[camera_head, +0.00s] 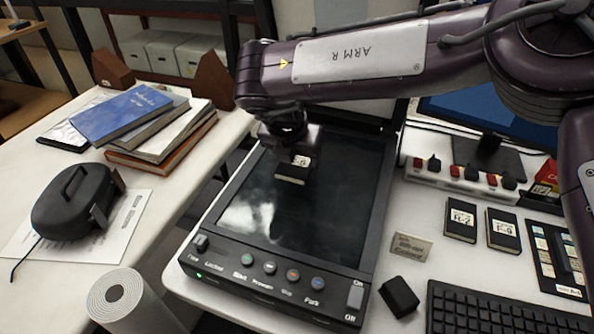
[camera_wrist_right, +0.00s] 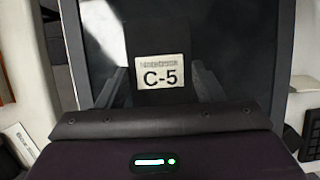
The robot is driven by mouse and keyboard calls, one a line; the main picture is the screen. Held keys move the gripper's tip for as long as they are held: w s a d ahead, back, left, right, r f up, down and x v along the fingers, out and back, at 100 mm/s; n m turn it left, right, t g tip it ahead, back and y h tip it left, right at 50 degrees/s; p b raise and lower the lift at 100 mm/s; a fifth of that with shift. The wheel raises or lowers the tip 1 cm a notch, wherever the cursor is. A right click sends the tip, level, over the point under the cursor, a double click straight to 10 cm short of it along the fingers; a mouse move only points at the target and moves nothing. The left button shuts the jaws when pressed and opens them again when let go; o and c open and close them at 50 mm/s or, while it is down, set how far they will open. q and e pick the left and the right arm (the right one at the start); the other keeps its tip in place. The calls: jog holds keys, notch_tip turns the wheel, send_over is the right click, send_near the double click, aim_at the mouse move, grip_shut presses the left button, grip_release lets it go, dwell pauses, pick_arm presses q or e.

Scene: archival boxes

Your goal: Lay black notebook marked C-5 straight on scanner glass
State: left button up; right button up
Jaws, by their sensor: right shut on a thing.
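The black notebook marked C-5 (camera_head: 291,180) is over the far middle part of the scanner glass (camera_head: 262,217). Its white label, reading C-5, faces up in the right wrist view (camera_wrist_right: 162,73), where it looks upright and nearly square to the picture. My right gripper (camera_head: 296,158) points down and is shut on the notebook, with one finger on each side of it in the wrist view. I cannot tell whether the notebook touches the glass. The gripper hides its far part. My left gripper is not in view.
Two more black notebooks, marked R-2 (camera_head: 460,220) and P-9 (camera_head: 503,230), lie right of the scanner. A small black block (camera_head: 399,297) and a tan card (camera_head: 411,247) lie beside it. The scanner's front panel (camera_head: 270,285) has several buttons. Books (camera_head: 125,112) are stacked on the left table.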

aim_at(295, 166)
jog(key=shift+f, duration=2.1)
jog(key=shift+f, duration=0.1)
jog(key=o, duration=1)
jog(key=v, duration=1.2)
